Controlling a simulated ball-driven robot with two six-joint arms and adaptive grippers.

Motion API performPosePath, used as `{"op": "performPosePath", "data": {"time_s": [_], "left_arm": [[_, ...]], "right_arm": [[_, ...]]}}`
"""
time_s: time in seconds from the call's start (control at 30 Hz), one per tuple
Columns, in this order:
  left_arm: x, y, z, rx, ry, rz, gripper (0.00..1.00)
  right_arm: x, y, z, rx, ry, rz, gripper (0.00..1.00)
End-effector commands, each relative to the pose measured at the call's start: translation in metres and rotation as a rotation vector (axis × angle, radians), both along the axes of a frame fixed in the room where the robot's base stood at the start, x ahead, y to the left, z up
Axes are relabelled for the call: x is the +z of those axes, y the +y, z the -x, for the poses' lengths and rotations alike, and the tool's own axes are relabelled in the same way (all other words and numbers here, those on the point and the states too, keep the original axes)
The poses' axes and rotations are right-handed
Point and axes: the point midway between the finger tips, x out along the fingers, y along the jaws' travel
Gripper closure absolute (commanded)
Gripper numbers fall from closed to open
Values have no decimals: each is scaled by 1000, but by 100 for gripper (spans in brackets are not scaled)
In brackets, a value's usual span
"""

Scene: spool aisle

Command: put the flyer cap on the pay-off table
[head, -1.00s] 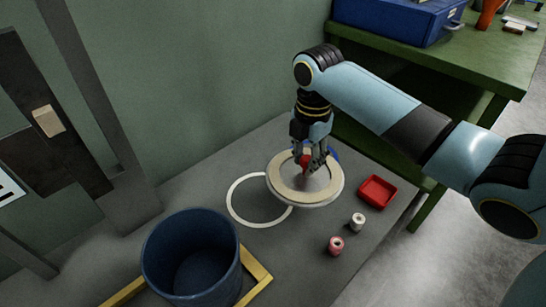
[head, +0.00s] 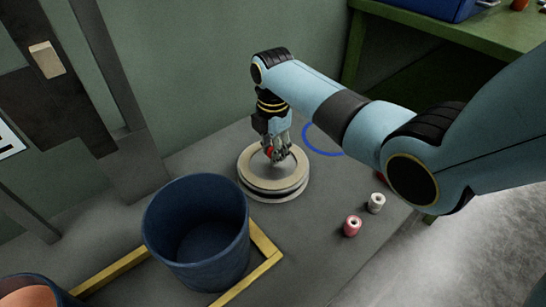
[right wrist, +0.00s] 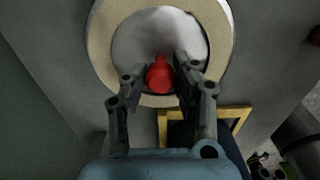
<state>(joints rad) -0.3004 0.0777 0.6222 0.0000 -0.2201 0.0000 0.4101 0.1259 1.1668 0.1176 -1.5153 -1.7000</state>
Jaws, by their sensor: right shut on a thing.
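The flyer cap (head: 253,181) is a round disc with a beige ring, a pale centre and a red knob. It is on or just above the grey table (head: 325,205), which I take as the pay-off table; I cannot tell if it touches. My right gripper (head: 276,153) is shut on the red knob (right wrist: 159,77), fingers pointing down. A pale rim shows under the cap with a dark gap between. In the right wrist view, dark jointed parts at the lower right look like my left gripper (right wrist: 266,166); its jaws are unclear.
A blue bin (head: 195,235) stands in a yellow frame (head: 262,240) in front of the cap. A blue ring (head: 308,141) lies behind at right. A red spool (head: 352,226) and a white spool (head: 376,203) stand right. A green bench (head: 480,40) is behind.

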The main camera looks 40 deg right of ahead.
Motion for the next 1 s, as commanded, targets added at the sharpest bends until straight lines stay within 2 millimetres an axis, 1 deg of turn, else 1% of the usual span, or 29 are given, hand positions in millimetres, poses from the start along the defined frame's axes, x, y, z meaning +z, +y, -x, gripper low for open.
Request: {"op": "performPosePath", "data": {"time_s": [0.03,0.1,0.3,0.43,0.47,0.63,0.87,0.97,1.0], "left_arm": [[-7,0,6,1,9,0,60],[-8,0,9,0,14,0,60],[-7,0,7,1,13,0,60],[-8,0,6,1,10,0,60],[-8,0,5,1,9,0,60],[-7,1,2,-1,3,-1,60],[-7,2,1,-1,3,-2,60],[-5,2,1,-1,2,-2,60],[-3,2,0,-1,1,-2,60]], "right_arm": [[-12,0,0,0,3,-1,100],[-17,0,0,0,1,0,100],[-14,0,0,0,-1,0,100],[-18,0,0,0,0,0,100],[-18,0,0,0,1,0,72],[-18,0,0,0,0,0,50],[-18,0,0,0,0,0,50],[-13,0,0,0,-1,0,50],[-8,0,0,0,-3,0,50]]}}
